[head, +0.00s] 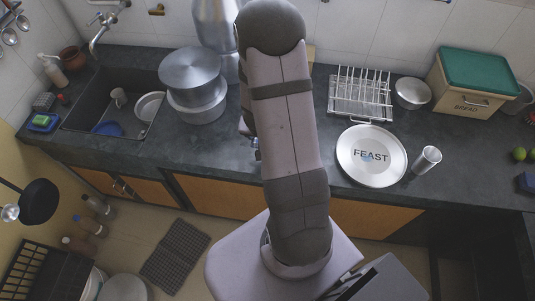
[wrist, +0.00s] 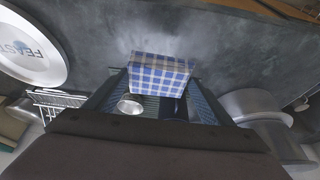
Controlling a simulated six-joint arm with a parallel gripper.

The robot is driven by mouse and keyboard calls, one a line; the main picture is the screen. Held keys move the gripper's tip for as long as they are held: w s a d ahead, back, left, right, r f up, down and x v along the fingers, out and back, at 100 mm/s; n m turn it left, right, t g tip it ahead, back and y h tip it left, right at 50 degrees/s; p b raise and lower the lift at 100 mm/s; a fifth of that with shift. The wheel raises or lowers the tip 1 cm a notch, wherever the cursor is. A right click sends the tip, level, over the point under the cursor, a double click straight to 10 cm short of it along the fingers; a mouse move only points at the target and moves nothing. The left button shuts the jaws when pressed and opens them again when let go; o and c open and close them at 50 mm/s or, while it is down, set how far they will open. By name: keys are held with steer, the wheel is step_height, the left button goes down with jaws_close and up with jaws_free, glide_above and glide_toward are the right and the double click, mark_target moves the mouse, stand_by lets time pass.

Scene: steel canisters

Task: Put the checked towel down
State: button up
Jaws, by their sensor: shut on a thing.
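The checked towel (wrist: 158,72) is a folded blue-and-white bundle in the wrist view. My gripper (wrist: 157,90) is shut on it, with a dark finger on either side. Dark grey worktop shows beyond the towel; I cannot tell whether the towel touches it. In the head view my own arm hides the towel and nearly all of my gripper.
The FEAST plate (head: 371,156) and a steel tumbler (head: 427,160) stand right of my arm, with a dish rack (head: 360,95) behind. Stacked steel pots (head: 195,85) and a sink (head: 115,112) are left. Worktop between pots and arm is clear.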

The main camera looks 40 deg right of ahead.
steer(key=shift+d, duration=0.25)
step_height(320, 180, down, 5)
steer(key=b, duration=0.3)
steer(key=shift+f, duration=0.15)
steer(key=shift+f+b, duration=0.45)
steer(key=shift+f, duration=1.85)
steer(key=shift+f, duration=0.1)
steer(key=o, duration=1)
steer(key=shift+c, duration=0.2)
